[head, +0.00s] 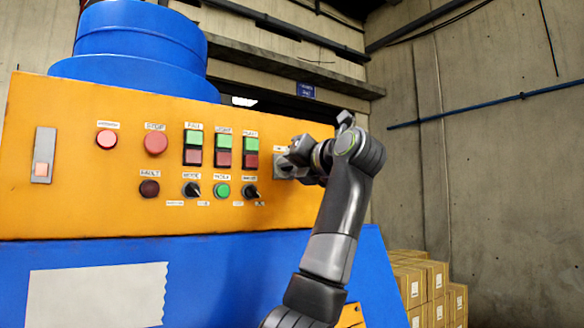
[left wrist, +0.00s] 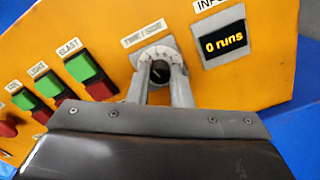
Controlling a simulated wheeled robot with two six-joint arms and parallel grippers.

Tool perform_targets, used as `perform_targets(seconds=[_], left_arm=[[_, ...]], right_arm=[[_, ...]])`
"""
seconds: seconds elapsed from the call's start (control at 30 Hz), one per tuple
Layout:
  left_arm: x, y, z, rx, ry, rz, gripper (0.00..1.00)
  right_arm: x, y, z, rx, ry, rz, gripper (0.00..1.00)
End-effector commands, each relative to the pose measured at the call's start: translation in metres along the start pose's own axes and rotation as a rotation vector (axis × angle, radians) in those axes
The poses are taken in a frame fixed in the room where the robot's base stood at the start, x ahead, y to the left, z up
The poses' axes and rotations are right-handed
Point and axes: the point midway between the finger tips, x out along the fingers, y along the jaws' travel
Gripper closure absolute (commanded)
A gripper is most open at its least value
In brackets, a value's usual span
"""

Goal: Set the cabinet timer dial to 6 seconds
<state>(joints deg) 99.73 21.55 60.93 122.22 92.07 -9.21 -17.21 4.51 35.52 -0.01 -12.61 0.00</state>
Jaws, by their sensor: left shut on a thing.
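The orange cabinet panel (head: 75,212) fills the left and middle of the head view. The timer dial (left wrist: 160,71) is a dark round knob on a grey scale plate, under a blurred white label in the left wrist view. My left gripper (left wrist: 161,80) has its two fingers on either side of the dial and is shut on it. In the head view my left gripper (head: 288,163) is at the panel's right part and hides the dial. The dial's numbers and pointer are too small to read. My right gripper is not in view.
A display (left wrist: 224,44) right of the dial reads "0 runs". Green and red button pairs (head: 223,148) sit left of the dial, with small knobs (head: 251,191) below. Cardboard boxes (head: 420,280) stand at the lower right. A blue drum (head: 140,45) rises above the panel.

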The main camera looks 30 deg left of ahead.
Motion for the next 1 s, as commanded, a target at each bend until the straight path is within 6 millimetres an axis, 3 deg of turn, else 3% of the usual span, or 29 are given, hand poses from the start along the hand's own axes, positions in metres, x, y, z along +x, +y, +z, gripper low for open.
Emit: perform_targets(seconds=[1.0], left_arm=[[0.0,0.001,0.001,0.893,-0.002,0.002,1.0]], right_arm=[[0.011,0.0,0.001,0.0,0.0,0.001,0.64]])
